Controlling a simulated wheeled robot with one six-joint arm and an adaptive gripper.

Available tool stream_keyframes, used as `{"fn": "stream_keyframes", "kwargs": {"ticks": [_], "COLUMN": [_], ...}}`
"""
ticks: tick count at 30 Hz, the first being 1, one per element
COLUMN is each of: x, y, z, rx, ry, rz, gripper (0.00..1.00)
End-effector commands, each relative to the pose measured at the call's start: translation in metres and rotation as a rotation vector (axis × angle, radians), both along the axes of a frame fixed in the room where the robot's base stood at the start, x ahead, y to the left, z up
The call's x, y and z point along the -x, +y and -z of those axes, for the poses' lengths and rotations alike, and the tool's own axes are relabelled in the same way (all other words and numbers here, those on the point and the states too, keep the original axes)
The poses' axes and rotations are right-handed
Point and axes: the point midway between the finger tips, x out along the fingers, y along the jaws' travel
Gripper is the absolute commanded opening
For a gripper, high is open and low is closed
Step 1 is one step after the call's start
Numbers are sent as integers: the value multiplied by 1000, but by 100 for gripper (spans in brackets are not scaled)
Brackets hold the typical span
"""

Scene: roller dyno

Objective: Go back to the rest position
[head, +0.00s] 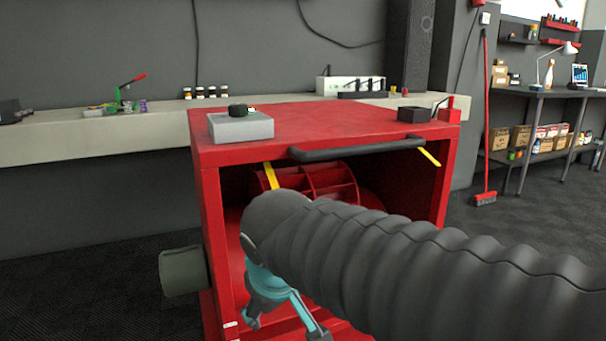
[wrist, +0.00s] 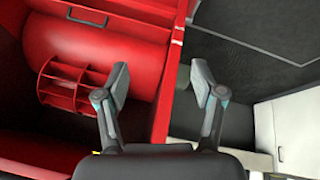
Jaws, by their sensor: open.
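My gripper (head: 285,327) is low in front of the red dyno cabinet (head: 208,190) in the head view. My grey sleeved arm reaches in from the right and hides part of the cabinet's open front. In the wrist view my gripper (wrist: 160,86) is open, its two fingers wide apart with nothing held between them. The cabinet's red side wall (wrist: 167,80) shows beyond the gap between the fingers; I cannot tell how far off it is. To the left is the cabinet's inside, with a red finned part (wrist: 62,86).
A black bar handle (head: 355,148) crosses the cabinet's top front edge. On the top sit a grey block (head: 240,128) with a dark round piece and a small black open box (head: 414,115). A grey-green cylinder (head: 181,271) sticks out at the left. Dark floor (head: 90,270) is clear further left.

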Motion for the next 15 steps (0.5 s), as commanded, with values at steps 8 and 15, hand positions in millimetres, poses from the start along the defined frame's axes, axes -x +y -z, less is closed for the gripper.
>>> {"fn": "stream_keyframes", "kwargs": {"ticks": [8,15], "x": [54,89], "y": [-105,-169], "z": [54,67], "rx": [-130,-195], "ry": [94,75], "rz": [252,495], "gripper": [68,68]}}
